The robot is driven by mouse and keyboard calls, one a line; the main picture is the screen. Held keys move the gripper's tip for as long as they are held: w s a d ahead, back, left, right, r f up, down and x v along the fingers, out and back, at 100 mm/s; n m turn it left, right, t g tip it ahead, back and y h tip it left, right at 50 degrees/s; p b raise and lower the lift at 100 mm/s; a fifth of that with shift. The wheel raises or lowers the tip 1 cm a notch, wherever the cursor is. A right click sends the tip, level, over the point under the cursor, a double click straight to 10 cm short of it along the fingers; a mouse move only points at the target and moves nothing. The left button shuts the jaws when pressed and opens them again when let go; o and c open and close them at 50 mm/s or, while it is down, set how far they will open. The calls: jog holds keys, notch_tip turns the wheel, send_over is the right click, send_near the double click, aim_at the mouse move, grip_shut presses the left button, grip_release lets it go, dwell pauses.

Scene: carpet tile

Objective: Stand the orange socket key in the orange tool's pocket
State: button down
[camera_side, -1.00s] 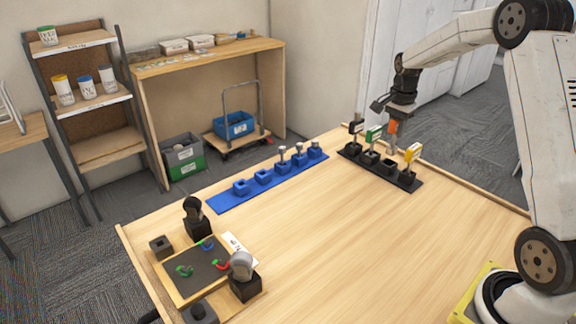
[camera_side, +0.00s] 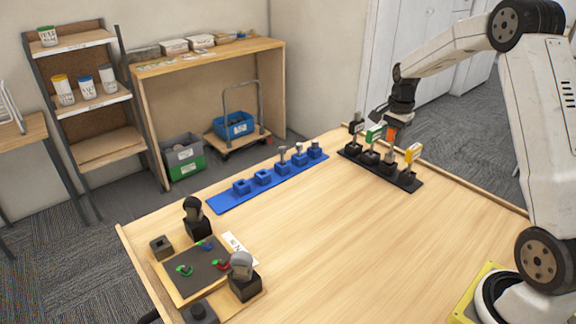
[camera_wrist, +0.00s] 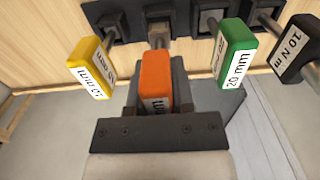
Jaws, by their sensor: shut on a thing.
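The orange socket key (camera_side: 391,133) is upright, its orange handle (camera_wrist: 155,78) between the fingers of my gripper (camera_side: 394,121), which is shut on it. In the wrist view its metal shaft (camera_wrist: 158,40) reaches down at a dark pocket in the black rack (camera_side: 415,184). That pocket lies between the yellow-handled key (camera_side: 413,153) and the green-handled key (camera_side: 374,135). The shaft's tip is hidden at the pocket, so I cannot tell how deep it sits.
A black-handled tool (camera_side: 355,127) stands at the rack's far end. A blue rack (camera_side: 225,204) with several blocks lies to the left. A wooden tray (camera_side: 175,292) with small coloured parts is at the front left. The table's middle is clear.

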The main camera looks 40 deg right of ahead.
aim_at(390, 154)
jog(key=shift+f, duration=1.5)
jog(key=shift+f, duration=0.15)
jog(key=shift+c, duration=2)
grip_release()
